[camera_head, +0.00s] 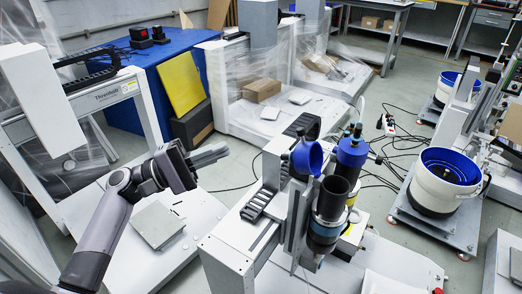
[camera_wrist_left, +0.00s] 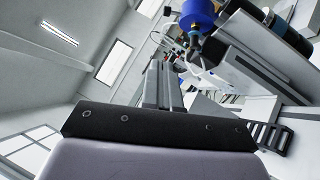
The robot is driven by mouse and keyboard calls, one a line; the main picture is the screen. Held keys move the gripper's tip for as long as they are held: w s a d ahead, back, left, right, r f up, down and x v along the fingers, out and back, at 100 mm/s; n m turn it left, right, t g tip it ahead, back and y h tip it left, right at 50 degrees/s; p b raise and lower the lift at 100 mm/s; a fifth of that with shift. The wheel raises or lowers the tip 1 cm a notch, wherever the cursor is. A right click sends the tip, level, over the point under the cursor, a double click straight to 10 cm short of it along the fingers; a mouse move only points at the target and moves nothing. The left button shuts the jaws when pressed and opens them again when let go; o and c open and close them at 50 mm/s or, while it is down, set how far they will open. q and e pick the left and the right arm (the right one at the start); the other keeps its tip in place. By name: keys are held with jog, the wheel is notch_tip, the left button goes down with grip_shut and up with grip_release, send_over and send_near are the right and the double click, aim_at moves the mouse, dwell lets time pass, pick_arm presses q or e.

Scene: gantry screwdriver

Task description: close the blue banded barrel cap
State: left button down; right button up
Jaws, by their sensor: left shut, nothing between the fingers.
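A dark barrel (camera_head: 333,200) with a blue band (camera_head: 322,236) stands on the gantry machine right of centre, its round mouth open upward. Its blue cap (camera_head: 307,157) stands tilted up at the barrel's upper left, swung off the mouth. A blue round part, which looks like the cap, shows at the top of the left wrist view (camera_wrist_left: 198,14). My left gripper (camera_head: 224,149) is shut and empty, in the air left of the cap and clear of it. Its closed fingers also show in the left wrist view (camera_wrist_left: 163,70). My right gripper is not in view.
A second barrel with a blue top (camera_head: 352,150) stands just behind the open one. White feeders with blue bowls (camera_head: 448,166) stand at right. A grey plate (camera_head: 158,224) lies below my arm.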

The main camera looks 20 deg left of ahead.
aim_at(300, 151)
pick_arm(q)
jog(key=s+d+x, duration=0.1)
jog(key=s+x, duration=0.1)
jog(key=x, duration=1)
jog(key=shift+d+r, duration=0.4)
jog(key=shift+r, duration=0.1)
jog(key=shift+s, duration=0.1)
